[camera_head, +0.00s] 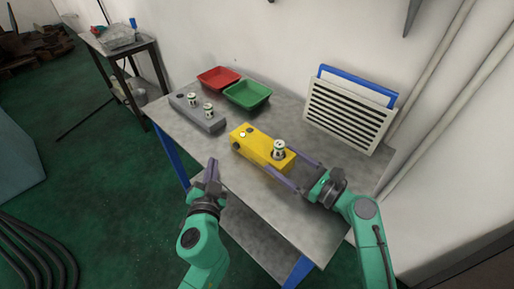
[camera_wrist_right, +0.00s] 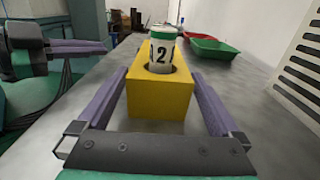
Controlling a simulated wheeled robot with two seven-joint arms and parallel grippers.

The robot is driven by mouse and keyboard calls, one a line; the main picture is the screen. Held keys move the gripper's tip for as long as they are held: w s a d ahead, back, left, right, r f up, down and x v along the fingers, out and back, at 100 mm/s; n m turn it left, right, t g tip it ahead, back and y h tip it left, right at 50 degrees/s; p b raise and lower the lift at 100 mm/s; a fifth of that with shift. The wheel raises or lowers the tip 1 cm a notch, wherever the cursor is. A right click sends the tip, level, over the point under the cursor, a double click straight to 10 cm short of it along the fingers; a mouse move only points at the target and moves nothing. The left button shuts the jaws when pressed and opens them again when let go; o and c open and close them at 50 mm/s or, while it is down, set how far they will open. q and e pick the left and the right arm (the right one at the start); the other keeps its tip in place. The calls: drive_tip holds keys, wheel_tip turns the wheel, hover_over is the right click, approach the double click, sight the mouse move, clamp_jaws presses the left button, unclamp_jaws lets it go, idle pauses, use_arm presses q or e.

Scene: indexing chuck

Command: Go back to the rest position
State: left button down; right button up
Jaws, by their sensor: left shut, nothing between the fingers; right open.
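My right gripper (camera_head: 293,168) is open at the right end of the yellow block (camera_head: 252,148), its fingers on either side of that end. In the right wrist view the yellow block (camera_wrist_right: 150,100) lies between the two purple fingers (camera_wrist_right: 160,98). A white and green cylinder marked with digits (camera_wrist_right: 162,50) stands in the hole at the block's near end; it also shows in the head view (camera_head: 279,149). My left gripper (camera_head: 211,165) is shut and empty, near the table's front edge, left of the yellow block. The left arm also shows in the right wrist view (camera_wrist_right: 75,47).
A red tray (camera_head: 218,78) and a green tray (camera_head: 247,94) lie behind. A white slatted panel with a blue handle (camera_head: 348,112) stands at the back right. The table's front (camera_head: 247,190) is clear.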

drive_tip(key=v, duration=0.7)
drive_tip(key=shift+s, duration=0.1)
use_arm(q)
drive_tip(key=shift+r, duration=0.15)
use_arm(e)
drive_tip(key=shift+r, duration=0.15)
